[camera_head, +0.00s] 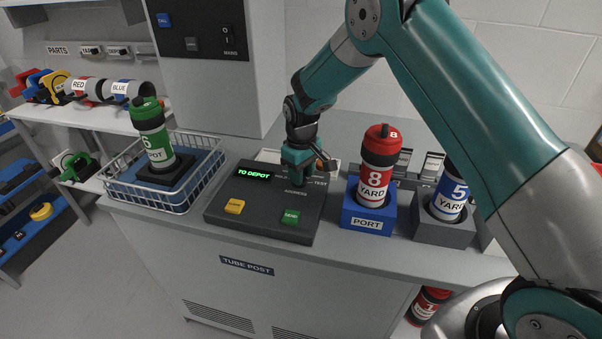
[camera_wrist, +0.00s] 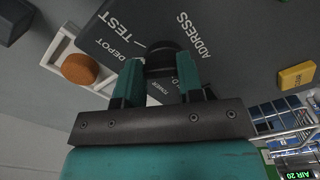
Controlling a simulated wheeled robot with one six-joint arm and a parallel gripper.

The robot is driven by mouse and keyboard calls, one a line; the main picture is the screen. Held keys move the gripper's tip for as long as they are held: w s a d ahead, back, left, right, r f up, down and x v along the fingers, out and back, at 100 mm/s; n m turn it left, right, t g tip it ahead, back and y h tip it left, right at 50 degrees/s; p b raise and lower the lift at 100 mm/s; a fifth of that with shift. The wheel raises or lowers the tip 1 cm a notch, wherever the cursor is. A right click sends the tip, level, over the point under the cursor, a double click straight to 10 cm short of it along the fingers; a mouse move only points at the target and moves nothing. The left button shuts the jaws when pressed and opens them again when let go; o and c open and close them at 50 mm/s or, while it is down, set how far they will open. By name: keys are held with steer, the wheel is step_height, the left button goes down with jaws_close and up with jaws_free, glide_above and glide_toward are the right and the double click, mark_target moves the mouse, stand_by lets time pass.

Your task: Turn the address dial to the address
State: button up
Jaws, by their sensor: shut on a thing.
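The dark address dial (camera_wrist: 167,52) sits on the black control panel (camera_head: 232,205). My gripper (camera_head: 298,178) points down at the panel; in the wrist view its fingers (camera_wrist: 160,80) are shut on the dial, one on each side. The gripper hides most of the dial in the head view. The printed labels TEST, DEPOT and ADDRESS show around it in the wrist view; another label is partly covered by a finger. The green display (camera_head: 254,174) reads TO DEPOT. I cannot tell exactly where the dial's pointer aims.
A yellow button (camera_head: 235,206) and a green button (camera_head: 290,217) are on the panel. A red canister marked 8 YARD (camera_head: 374,178) stands in the blue PORT block (camera_head: 367,222). A blue 5 YARD canister (camera_head: 449,200) stands farther right. A green canister (camera_head: 153,135) stands in the wire basket (camera_head: 128,199).

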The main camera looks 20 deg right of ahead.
steer(key=shift+w+a+r+m, duration=0.1)
steer(key=shift+w+r+m, duration=0.1)
steer(key=shift+m, duration=0.4)
steer(key=o, duration=0.8)
steer(key=shift+c, duration=0.2)
steer(key=shift+o, duration=0.8)
steer(key=shift+s+f, duration=0.1)
step_height(320, 180, up, 17)
steer(key=b, duration=0.2)
steer(key=shift+r, duration=0.2)
